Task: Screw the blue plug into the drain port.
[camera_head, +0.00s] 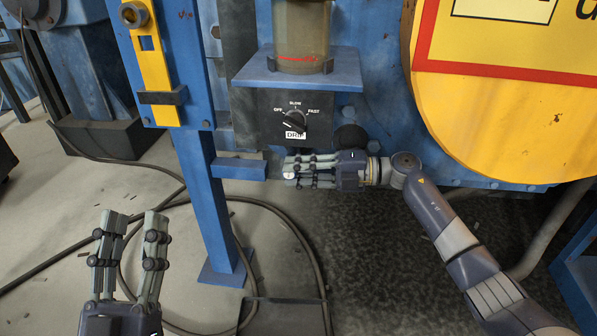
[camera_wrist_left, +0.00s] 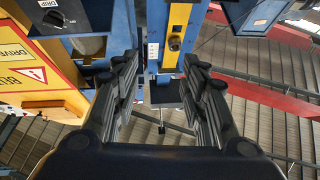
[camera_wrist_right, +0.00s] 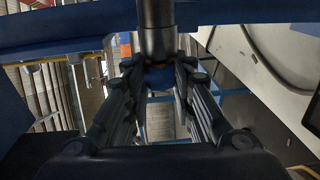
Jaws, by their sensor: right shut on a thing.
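My right gripper (camera_head: 290,170) reaches in from the right, fingers pointing left, under the DRIP control box. In the right wrist view my right gripper (camera_wrist_right: 158,82) is shut on the blue plug (camera_wrist_right: 159,77), which shows between its fingertips. A dark grey pipe end (camera_wrist_right: 157,30), apparently the drain port, stands in line with the plug; whether they touch or are threaded together I cannot tell. In the head view the plug is hidden by the fingers. My left gripper (camera_head: 131,222) is open and empty at the lower left; it also shows open in the left wrist view (camera_wrist_left: 160,72).
The DRIP box (camera_head: 296,118) with its knob and a blue ledge is just above my right gripper. A blue post (camera_head: 222,215) stands to its left. A large yellow cover (camera_head: 500,120) is at the right. Cables (camera_head: 60,262) lie on the open floor near my left gripper.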

